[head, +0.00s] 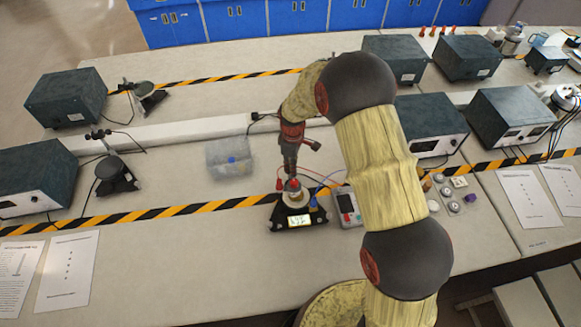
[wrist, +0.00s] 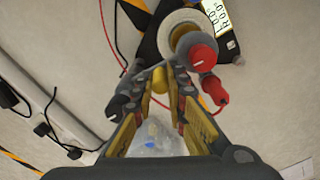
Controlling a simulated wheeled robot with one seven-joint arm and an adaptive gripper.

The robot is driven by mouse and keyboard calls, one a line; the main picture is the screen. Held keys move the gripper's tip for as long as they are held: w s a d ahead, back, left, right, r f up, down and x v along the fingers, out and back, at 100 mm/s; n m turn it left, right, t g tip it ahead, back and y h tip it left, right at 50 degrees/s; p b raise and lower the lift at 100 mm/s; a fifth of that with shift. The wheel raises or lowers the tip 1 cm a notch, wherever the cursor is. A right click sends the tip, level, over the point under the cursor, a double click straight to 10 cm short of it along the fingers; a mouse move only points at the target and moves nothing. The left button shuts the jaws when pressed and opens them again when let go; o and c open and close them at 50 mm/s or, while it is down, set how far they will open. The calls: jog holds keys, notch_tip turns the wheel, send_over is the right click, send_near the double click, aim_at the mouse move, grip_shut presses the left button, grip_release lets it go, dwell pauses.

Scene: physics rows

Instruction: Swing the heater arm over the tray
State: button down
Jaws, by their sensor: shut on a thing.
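My gripper (head: 290,170) points down just above a dark balance (head: 277,218) with a lit display. In the wrist view its two fingers (wrist: 166,88) are closed around a small yellow piece (wrist: 160,80) on a grey bar, which I take for the heater arm (wrist: 142,76). A red knob (wrist: 198,57) sits at the bar's right end, beside a white round pan (wrist: 180,28) on the balance. A clear shallow tray (head: 228,148) with a blue spot lies to the left of the balance; it shows between the fingers in the wrist view (wrist: 150,150). The fingers hide part of the bar.
Red and blue leads run to a grey meter (head: 347,208) right of the balance. Striped tape (head: 190,209) crosses the bench, and a raised white strip (head: 200,132) lies behind the tray. Dark boxes stand left (head: 38,185) and right (head: 430,125).

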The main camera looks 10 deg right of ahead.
jog(key=shift+d+n, duration=0.25)
jog(key=shift+n, duration=0.25)
dwell(0.3)
jog(key=c, duration=1.8)
grip_release()
jog(key=shift+c, duration=0.2)
jog(key=shift+o, duration=0.4)
notch_tip(320, 180, up, 12)
